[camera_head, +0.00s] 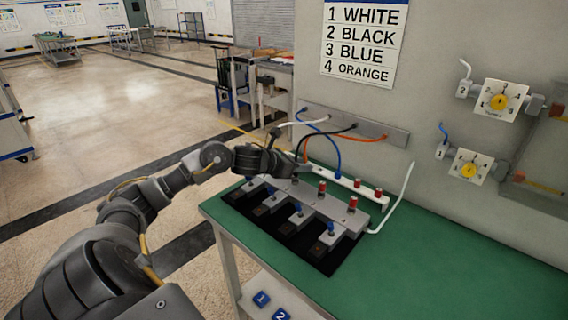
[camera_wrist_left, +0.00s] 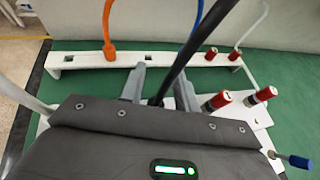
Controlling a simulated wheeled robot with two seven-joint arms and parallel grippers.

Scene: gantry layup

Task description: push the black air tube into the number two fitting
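The black air tube (camera_head: 335,131) runs from the wall strip to my left gripper (camera_head: 291,167). In the left wrist view the black tube (camera_wrist_left: 205,35) passes between the two fingers of my left gripper (camera_wrist_left: 161,82). The fingers stand apart, with a gap on the tube's left side; the tube's end is hidden behind the gripper body. The grey manifold (camera_head: 313,205) sits below and to the right of the gripper, with several red-capped fittings; red fittings (camera_wrist_left: 221,101) also show in the left wrist view. I cannot read which fitting is number two. My right gripper is out of view.
A white rail (camera_wrist_left: 80,60) behind the manifold holds the orange tube (camera_wrist_left: 108,25). A blue tube (camera_head: 337,153) comes down to it, and a white tube (camera_head: 402,195) rises at the right. The green table (camera_head: 440,260) is clear at the right. A wall sign (camera_head: 362,45) lists numbers and colours.

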